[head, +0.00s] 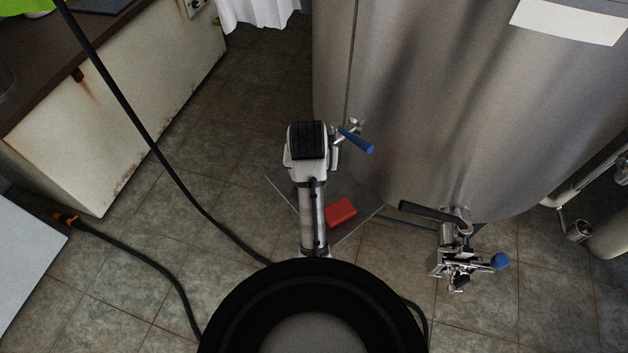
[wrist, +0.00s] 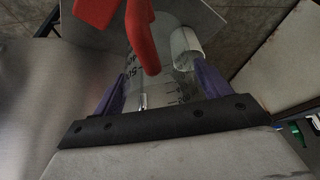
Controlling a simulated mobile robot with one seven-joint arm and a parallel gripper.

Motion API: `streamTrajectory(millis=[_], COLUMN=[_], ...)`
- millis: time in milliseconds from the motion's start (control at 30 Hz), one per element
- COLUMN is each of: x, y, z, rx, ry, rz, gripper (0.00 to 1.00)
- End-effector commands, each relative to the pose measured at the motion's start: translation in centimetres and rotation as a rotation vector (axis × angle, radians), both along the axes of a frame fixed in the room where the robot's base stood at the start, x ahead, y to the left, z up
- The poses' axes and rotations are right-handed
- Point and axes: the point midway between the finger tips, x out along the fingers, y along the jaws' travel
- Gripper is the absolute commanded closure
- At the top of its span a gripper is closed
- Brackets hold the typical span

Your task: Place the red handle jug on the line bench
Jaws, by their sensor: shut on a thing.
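The red handle jug (wrist: 160,72) is clear, with dark graduation marks and a curved red handle. It shows in the wrist view between the two purple fingers of my gripper (wrist: 162,92), which is shut on its body. The handle stands beyond the fingers. In the head view my arm hides the fingers and most or all of the jug. A bench with a dark brown top (head: 38,62) and rusty white sides stands at the upper left. A pale surface (head: 25,262) is at the lower left. I cannot tell which is the line bench.
A large steel tank (head: 440,90) fills the upper right, with a blue-handled valve (head: 356,141) beside my arm and another fitting (head: 460,250) below. A red block (head: 341,212) lies on a grey plate. Dark hoses (head: 160,160) cross the tiled floor on the left.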

Motion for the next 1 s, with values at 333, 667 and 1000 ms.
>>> streamTrajectory(millis=[333, 667, 1000], x=[-0.4, 0.2, 0.2], y=[0.3, -0.4, -0.4], z=[-4.1, -6.7, -7.0], rx=[0.001, 0.0, 0.0], ry=[0.012, 0.007, 0.007], rz=[0.001, 0.001, 0.001], gripper=[0.48, 0.48, 0.16])
